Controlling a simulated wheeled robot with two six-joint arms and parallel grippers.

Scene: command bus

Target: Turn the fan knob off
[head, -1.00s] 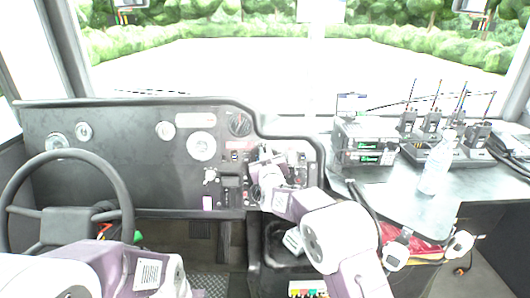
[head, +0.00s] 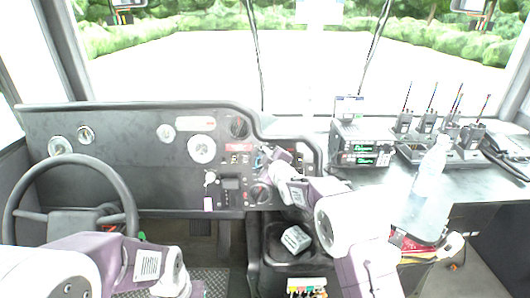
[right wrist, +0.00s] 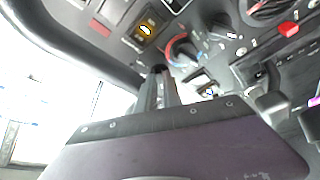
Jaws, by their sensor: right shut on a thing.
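The fan knob is a small dark knob (right wrist: 160,69) on the dash panel, largely hidden by my fingers in the right wrist view; its setting cannot be read. My right gripper (head: 264,158) is at the upper part of the right-hand dash panel. In the right wrist view its fingers (right wrist: 159,82) are shut on the knob. A dial with a red and blue ring (right wrist: 182,50) sits just beside it.
The steering wheel (head: 62,160) is at the left. A radio unit (head: 362,145), several handheld radios and a clear bottle (head: 431,168) stand on the right counter. A yellow-lit switch (right wrist: 147,29) and a red switch (right wrist: 288,29) are near the knob.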

